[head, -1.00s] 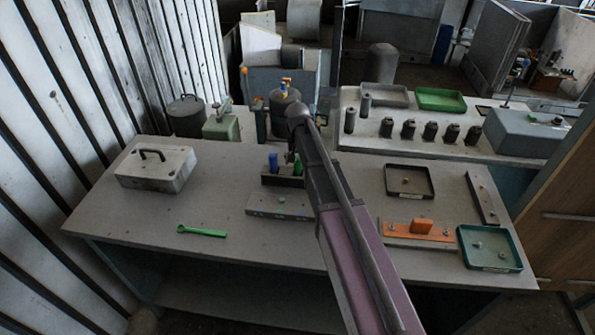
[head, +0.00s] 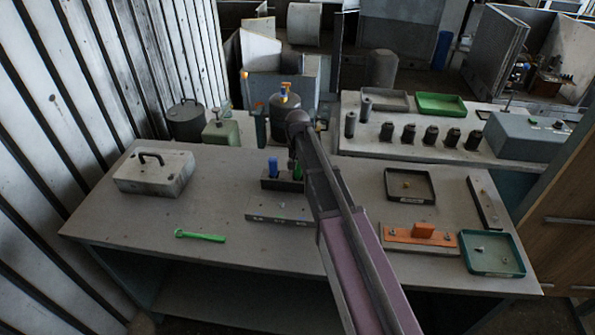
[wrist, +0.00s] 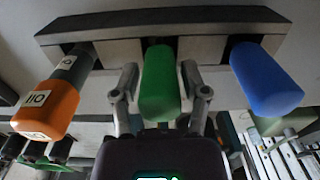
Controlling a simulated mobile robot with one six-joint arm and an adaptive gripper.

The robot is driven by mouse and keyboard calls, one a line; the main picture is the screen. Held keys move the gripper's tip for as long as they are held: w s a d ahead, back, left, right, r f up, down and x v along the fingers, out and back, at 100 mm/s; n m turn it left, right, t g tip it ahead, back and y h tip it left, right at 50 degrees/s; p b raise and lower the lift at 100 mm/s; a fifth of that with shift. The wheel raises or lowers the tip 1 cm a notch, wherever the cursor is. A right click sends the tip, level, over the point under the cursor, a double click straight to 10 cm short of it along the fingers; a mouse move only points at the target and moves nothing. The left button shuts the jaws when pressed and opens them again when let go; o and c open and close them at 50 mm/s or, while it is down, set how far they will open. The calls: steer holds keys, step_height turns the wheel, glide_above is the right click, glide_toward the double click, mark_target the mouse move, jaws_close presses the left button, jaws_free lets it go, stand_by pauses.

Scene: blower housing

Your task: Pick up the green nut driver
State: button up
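The green nut driver (wrist: 160,85) stands with its handle out of a dark rack (wrist: 255,18), in the middle slot. In the head view its handle (head: 297,172) shows only as a sliver beside my arm. In the wrist view my gripper (wrist: 159,78) is open, with one finger on each side of the green handle. Narrow gaps show between the fingers and the handle. A blue-handled driver (wrist: 266,78) stands on one side of it and an orange-handled driver marked "110" (wrist: 48,108) on the other. The green driver's lower end is hidden.
A green wrench (head: 200,236) lies at the table's front left, near a grey case (head: 153,172). Trays (head: 410,185) and an orange fixture (head: 420,235) are to the right. The front-left table is mostly clear.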

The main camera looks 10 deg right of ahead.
jaws_close()
steer(key=shift+r, duration=0.15)
step_height(320, 180, up, 10)
steer(key=p, duration=1)
stand_by(0.5)
steer(key=shift+c, duration=0.3)
jaws_free()
jaws_close()
step_height(320, 180, down, 4)
steer(key=b, duration=0.4)
